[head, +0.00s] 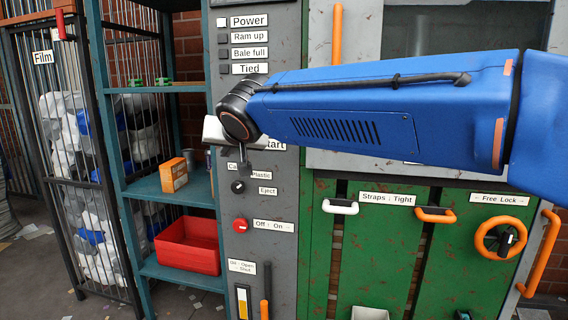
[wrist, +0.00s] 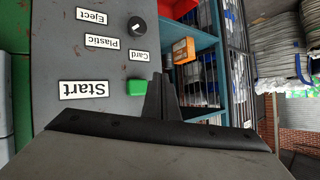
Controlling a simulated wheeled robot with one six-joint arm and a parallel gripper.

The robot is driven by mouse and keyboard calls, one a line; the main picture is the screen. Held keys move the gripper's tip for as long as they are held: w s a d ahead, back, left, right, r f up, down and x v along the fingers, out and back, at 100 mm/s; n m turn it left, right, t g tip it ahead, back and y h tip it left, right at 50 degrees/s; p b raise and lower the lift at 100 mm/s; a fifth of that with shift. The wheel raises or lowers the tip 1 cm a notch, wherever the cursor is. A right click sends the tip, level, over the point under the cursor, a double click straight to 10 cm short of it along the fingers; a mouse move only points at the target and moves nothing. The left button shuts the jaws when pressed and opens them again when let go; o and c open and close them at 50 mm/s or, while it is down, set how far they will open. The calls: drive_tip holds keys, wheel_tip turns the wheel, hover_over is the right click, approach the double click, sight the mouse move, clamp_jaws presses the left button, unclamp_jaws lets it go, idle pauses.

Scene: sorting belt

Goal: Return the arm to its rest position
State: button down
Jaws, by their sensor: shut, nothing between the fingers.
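My blue arm reaches in from the right in the head view, across the front of the baling machine. My gripper (head: 244,172) is in front of the grey control panel (head: 220,285), near the Start label. In the wrist view my gripper (wrist: 161,80) is shut with nothing between its fingers. A green button (wrist: 137,87) shows just beside the fingertips there, by the Start label (wrist: 84,89). I cannot tell whether the fingers touch the panel. In the head view the gripper and wrist hide the green button and part of the Start label.
A teal shelf (head: 168,191) left of the panel holds an orange box (head: 174,175) and a red bin (head: 188,246). A Film cage (head: 75,180) with bagged plastic stands further left. Green doors (head: 385,255) with an orange handwheel (head: 500,241) and projecting handles lie below my arm.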

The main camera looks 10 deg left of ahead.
drive_tip(key=s+d+f+m+h, duration=0.15)
drive_tip(key=d+f, duration=0.25)
drive_tip(key=d, duration=0.7)
drive_tip(key=s+d+f+g+h, duration=0.1)
drive_tip(key=d+f+h, duration=0.15)
drive_tip(key=d, duration=0.95)
drive_tip(key=s+d+f+m+h, duration=0.1)
drive_tip(key=d+f, duration=0.3)
drive_tip(key=d, duration=0.7)
drive_tip(key=s+d+f+g+h, duration=0.1)
drive_tip(key=s+d+f, duration=0.35)
drive_tip(key=d, duration=0.25)
drive_tip(key=s+d+f+g, duration=0.1)
drive_tip(key=s+d+f, duration=0.3)
drive_tip(key=s+d, duration=0.15)
drive_tip(key=s+d+f+g, duration=0.1)
drive_tip(key=s+d+f, duration=0.2)
drive_tip(key=s+f, duration=0.2)
drive_tip(key=s+d+f+m+g, duration=0.1)
drive_tip(key=s+d+f, duration=0.3)
drive_tip(key=s, duration=0.5)
drive_tip(key=shift+d+f+h, duration=0.25)
drive_tip(key=shift+f+h, duration=0.05)
drive_tip(key=shift+f, duration=1)
drive_tip(key=shift+s+m, duration=0.1)
drive_tip(key=shift+m, duration=0.15)
